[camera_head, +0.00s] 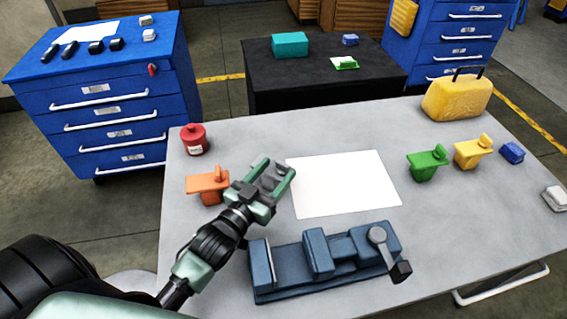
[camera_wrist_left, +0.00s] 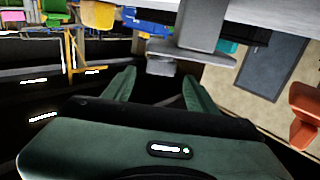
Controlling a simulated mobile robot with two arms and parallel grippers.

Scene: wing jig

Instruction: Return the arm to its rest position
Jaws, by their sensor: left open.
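My left gripper (camera_head: 272,177) is open and empty in the head view. It is above the grey table (camera_head: 420,270), between an orange part (camera_head: 207,187) and a white sheet (camera_head: 343,183). My left arm comes in from the lower left. In the left wrist view the two green fingers of my left gripper (camera_wrist_left: 158,92) stand apart with nothing between them. My right gripper shows in neither view.
A blue vise (camera_head: 318,256) lies at the table's front. A red canister (camera_head: 194,138), green part (camera_head: 427,163), yellow part (camera_head: 472,151), blue block (camera_head: 512,152) and yellow case (camera_head: 456,97) stand on the table. A blue cabinet (camera_head: 110,100) stands at left, a black table (camera_head: 325,85) behind.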

